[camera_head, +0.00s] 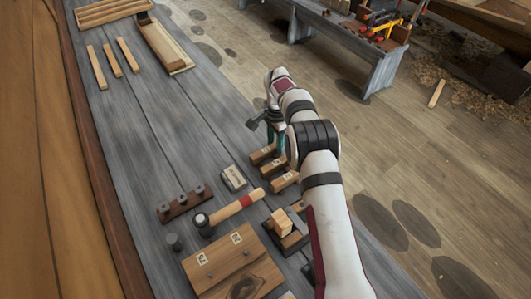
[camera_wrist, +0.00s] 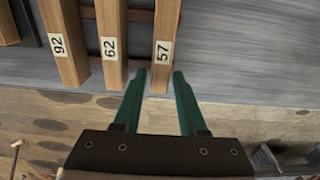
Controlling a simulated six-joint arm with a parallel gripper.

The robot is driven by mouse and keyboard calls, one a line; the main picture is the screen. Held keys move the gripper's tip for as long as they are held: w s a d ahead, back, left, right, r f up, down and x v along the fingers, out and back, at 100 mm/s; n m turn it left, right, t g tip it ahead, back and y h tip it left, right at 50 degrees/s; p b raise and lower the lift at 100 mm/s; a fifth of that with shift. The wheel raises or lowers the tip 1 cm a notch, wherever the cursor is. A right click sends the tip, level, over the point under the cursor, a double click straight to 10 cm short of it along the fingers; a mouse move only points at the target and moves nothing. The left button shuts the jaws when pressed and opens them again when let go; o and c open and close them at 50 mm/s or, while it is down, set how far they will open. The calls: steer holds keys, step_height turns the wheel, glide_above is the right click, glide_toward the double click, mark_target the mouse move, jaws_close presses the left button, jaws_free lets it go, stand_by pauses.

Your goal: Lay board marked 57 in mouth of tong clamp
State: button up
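The board marked 57 (camera_wrist: 164,35) is a pale wooden slat at the right end of a row in the wrist view. Its near end lies between the fingertips of my gripper (camera_wrist: 158,77), which has green fingers spread apart. I cannot tell whether the fingers are level with the board; no grip shows. In the head view my gripper (camera_head: 275,140) is over the far end of the row of short boards (camera_head: 284,181), partly hidden by my arm. I cannot identify the tong clamp with certainty.
Boards marked 62 (camera_wrist: 111,45) and 92 (camera_wrist: 63,42) lie beside it. A mallet (camera_head: 234,207), a pegged dark rack (camera_head: 186,203), a dark fixture with a wooden block (camera_head: 282,222) and a labelled plank (camera_head: 228,262) lie nearer.

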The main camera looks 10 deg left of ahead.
mark_target(275, 145)
jaws_close()
steer(key=shift+r, duration=3)
steer(key=shift+d, duration=0.1)
steer(key=s+d, duration=1.5)
steer(key=d, duration=0.2)
steer(key=shift+s+f, duration=0.1)
steer(key=shift+f, duration=2.65)
